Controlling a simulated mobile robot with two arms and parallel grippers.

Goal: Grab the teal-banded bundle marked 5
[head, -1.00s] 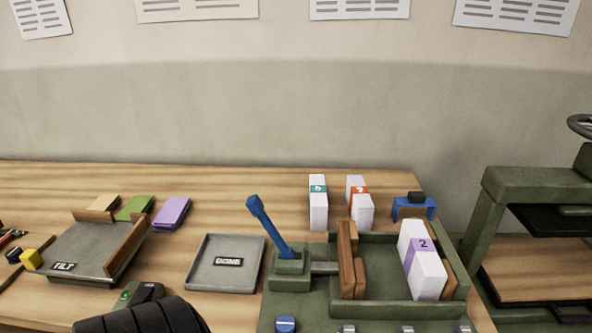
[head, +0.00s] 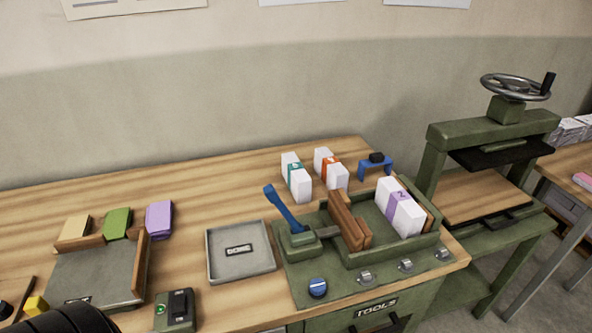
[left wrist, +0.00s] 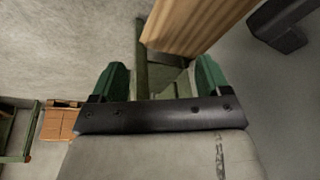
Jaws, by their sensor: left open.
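The teal-banded bundle (head: 296,178) is a white block standing upright near the back of the table in the head view. Its band carries a mark too small to read for sure. An orange-banded bundle (head: 331,170) stands just to its right. A purple-banded bundle marked 2 (head: 400,207) sits in the green clamp tray (head: 437,237). My left gripper (left wrist: 160,75) shows in the left wrist view with its green fingers apart and nothing between them, beside a wooden table edge. It is far from the bundles. My right gripper is not in view.
A blue lever (head: 283,207) rises in front of the teal-banded bundle. A grey DONE tray (head: 240,265) lies to the left. A blue bracket (head: 375,167) stands to the right. A green press (head: 490,150) stands beyond the table's right end. The back left tabletop is clear.

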